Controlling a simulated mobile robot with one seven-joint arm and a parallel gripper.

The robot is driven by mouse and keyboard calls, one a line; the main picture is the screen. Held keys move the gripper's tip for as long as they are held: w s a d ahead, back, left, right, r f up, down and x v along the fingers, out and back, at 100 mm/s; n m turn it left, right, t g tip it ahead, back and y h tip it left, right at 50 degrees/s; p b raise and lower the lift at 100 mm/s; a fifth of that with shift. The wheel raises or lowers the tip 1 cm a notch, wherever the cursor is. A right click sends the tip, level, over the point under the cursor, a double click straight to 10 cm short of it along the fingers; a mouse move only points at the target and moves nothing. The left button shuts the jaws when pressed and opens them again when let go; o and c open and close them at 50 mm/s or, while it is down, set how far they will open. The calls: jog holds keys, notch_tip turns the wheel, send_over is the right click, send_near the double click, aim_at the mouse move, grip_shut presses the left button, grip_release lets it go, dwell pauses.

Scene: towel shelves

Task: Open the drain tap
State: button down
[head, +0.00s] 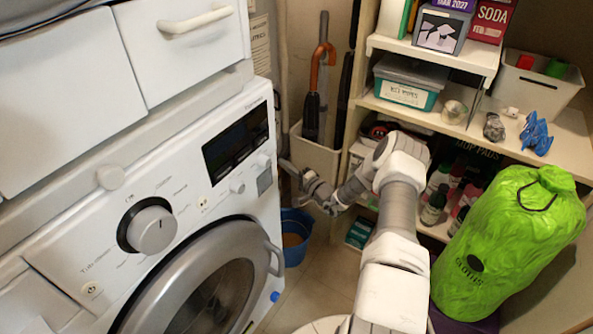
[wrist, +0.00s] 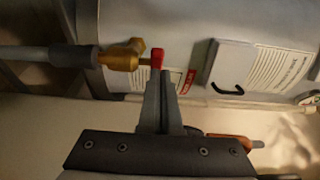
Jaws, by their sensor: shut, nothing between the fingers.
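The drain tap (wrist: 122,58) shows in the wrist view as a brass body on the end of a grey pipe. Its short red handle (wrist: 157,57) points at the tips of my gripper (wrist: 161,76). The fingers are shut together with nothing between them. The tips overlap the lower end of the red handle in the picture; I cannot tell if they touch it. In the head view my gripper (head: 286,165) reaches past the right side of the washing machine toward the back wall. I cannot make out the tap there.
The washing machine (head: 150,190) fills the left. A blue bucket (head: 303,226) stands on the floor below my gripper. An umbrella with an orange handle (head: 322,58) stands behind. Shelves (head: 460,122) and a green bag (head: 510,240) stand right. A white box (wrist: 228,62) hangs beside the tap.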

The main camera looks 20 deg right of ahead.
jog(key=shift+w+a, duration=0.15)
jog(key=shift+a, duration=0.05)
jog(key=shift+w+a+p, duration=0.1)
jog(key=shift+a+p, duration=0.25)
jog(key=shift+a, duration=0.4)
jog(key=shift+d, duration=0.15)
